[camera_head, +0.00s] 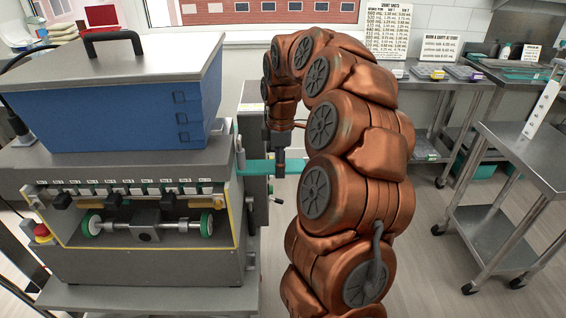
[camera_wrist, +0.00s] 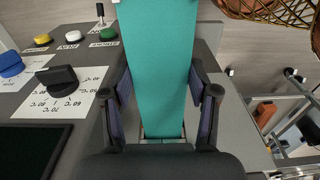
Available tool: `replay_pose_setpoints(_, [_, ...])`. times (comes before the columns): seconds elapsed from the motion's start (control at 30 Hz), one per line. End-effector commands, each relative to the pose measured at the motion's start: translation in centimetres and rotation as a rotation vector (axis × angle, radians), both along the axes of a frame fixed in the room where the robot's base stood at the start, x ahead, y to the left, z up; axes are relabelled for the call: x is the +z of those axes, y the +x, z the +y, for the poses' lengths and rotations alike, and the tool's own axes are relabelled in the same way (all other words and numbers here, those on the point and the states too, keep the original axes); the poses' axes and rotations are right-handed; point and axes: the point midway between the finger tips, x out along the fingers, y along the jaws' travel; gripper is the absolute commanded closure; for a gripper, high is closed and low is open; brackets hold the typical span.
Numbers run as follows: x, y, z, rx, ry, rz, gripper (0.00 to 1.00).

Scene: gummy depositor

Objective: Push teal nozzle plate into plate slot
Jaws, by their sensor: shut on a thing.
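The teal nozzle plate (camera_head: 258,168) is a long flat bar, level, at the right side of the grey depositor machine (camera_head: 120,172). Its left end meets the machine's side around the plate slot; the slot opening is hidden, so I cannot tell how deep the plate sits. My gripper (camera_head: 279,165) is at the plate's right part, pointing down, with my arm on its right. In the wrist view the plate (camera_wrist: 157,65) runs between the two fingers of my gripper (camera_wrist: 160,90), which are shut on it. The plate's far end leaves the top of that view.
A blue hopper (camera_head: 110,105) with a handled lid tops the machine. A control panel with a black dial (camera_wrist: 58,80) and coloured buttons lies close left of the plate in the wrist view. A steel cart (camera_head: 530,160) stands at the right, with open floor between.

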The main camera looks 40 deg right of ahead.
Motion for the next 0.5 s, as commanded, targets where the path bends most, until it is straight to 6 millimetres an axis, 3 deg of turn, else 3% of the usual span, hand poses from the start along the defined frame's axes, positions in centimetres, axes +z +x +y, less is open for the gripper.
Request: replay_pose_setpoints(0.5, [0.0,0.9,1.2,0.001,-0.001,0.000,1.00])
